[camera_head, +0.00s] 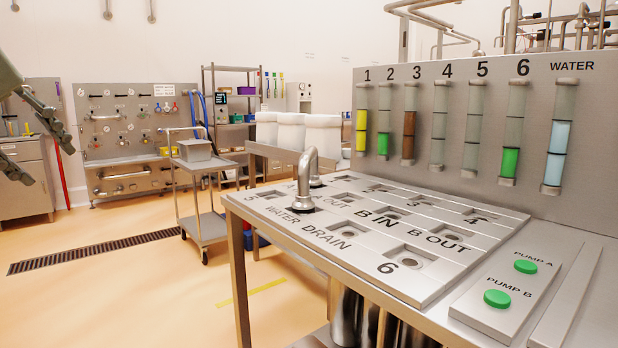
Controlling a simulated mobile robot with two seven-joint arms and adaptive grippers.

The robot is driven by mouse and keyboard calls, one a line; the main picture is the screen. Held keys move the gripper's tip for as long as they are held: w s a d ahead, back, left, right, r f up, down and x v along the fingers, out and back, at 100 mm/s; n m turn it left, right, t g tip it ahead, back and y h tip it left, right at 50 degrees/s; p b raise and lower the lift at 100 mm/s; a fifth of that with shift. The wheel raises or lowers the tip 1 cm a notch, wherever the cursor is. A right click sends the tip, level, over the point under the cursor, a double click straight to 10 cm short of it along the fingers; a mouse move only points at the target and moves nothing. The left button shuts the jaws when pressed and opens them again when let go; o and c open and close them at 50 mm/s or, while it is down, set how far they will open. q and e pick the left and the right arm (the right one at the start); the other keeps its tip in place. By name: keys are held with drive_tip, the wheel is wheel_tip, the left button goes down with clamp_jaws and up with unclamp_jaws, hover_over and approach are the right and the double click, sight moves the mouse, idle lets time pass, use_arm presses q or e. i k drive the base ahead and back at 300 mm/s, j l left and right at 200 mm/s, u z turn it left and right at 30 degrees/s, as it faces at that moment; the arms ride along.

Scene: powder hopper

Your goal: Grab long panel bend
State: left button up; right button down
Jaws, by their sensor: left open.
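A shiny metal pipe bend (308,168) stands upright as an inverted U on the lettered port panel (345,238). Its near foot is by the WATER label; its far foot is partly hidden behind it. Horizontal metal pipes (125,175) also hang low on the grey wall board at the left. I cannot tell from the labels which piece is the long panel bend. My left gripper (48,163) is open at the left edge, with dark fingers pointing down and right. It is empty and well apart from the bend and the hanging pipes. My right gripper is out of view.
Numbered sight tubes (462,130) rise behind the port panel. Two green pump buttons (511,283) sit at its right. A wheeled cart (208,225) stands between the bench and the grey wall board (140,115). The floor at the left, with a drain grate (95,251), is clear.

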sight(308, 179)
drive_tip(key=z, duration=0.35)
drive_tip(key=i+j+z, duration=0.15)
drive_tip(key=z, duration=0.2)
drive_tip(key=i+j+z, duration=0.15)
drive_tip(key=j+z, duration=0.2)
drive_tip(key=i+j+z, duration=0.1)
drive_tip(key=j+z, duration=0.25)
drive_tip(key=i+j+z, duration=0.15)
drive_tip(key=j, duration=0.35)
drive_tip(key=j+z, duration=0.15)
drive_tip(key=j, duration=0.4)
drive_tip(key=i+j, duration=0.1)
drive_tip(key=j, duration=0.6)
drive_tip(key=i+j, duration=0.1)
drive_tip(key=j, duration=0.55)
